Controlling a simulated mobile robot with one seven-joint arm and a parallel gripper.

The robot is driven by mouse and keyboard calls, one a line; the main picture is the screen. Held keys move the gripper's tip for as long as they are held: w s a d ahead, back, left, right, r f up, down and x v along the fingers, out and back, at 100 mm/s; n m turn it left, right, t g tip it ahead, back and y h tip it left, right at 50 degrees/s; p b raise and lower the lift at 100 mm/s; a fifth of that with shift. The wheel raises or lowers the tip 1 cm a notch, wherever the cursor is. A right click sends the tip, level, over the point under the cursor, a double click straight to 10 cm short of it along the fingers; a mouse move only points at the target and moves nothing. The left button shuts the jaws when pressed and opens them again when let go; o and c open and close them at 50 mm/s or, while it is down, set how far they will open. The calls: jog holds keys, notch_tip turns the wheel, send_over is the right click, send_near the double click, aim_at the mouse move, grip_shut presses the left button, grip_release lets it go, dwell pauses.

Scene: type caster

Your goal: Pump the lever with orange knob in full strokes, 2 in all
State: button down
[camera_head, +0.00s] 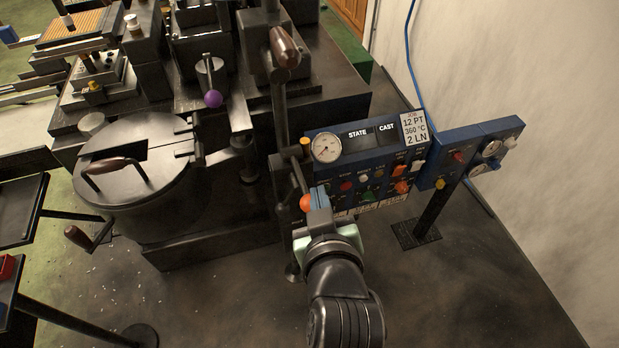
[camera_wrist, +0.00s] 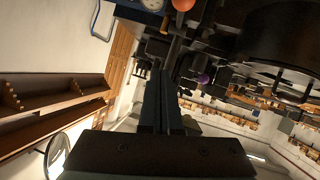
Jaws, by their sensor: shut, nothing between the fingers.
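The orange knob (camera_head: 307,203) sits at the end of a dark lever (camera_head: 297,172) that slopes down from the machine's side, left of the blue control panel. My gripper (camera_head: 319,196) is just right of the knob in the head view; I cannot tell whether it touches it. In the wrist view the orange knob (camera_wrist: 184,5) is at the top edge, beyond the fingertips of my gripper (camera_wrist: 163,70). The fingers are together with nothing between them. Part of the lever's lower mount is hidden behind my arm.
The blue control panel (camera_head: 330,125) with gauge and buttons stands close behind my gripper. A round melting pot (camera_head: 135,205) with a lid handle is at left. A lever with a purple knob (camera_head: 213,99) stands farther back.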

jog(key=shift+s+a+f+g+p, duration=0.15)
jog(key=shift+s+g+p, duration=0.2)
jog(key=shift+s+p, duration=0.3)
jog(key=shift+s+a+f+g+p, duration=0.2)
jog(key=shift+s+g+p, duration=0.25)
jog(key=shift+p, duration=0.25)
jog(key=shift+s+a+f+g+p, duration=0.15)
jog(key=shift+s+g+p, duration=0.15)
jog(key=shift+s+p, duration=0.35)
jog(key=p, duration=0.1)
send_over(307, 196)
jog(key=s, duration=0.4)
notch_tip(307, 196, down, 6)
jog(key=shift+w+d+f+p, duration=0.15)
jog(key=shift+f+p, duration=0.05)
jog(key=shift+f, duration=0.6)
jog(key=shift+w+d+f+p, duration=0.1)
jog(key=shift+d+f+p, duration=0.05)
jog(key=shift+f, duration=0.65)
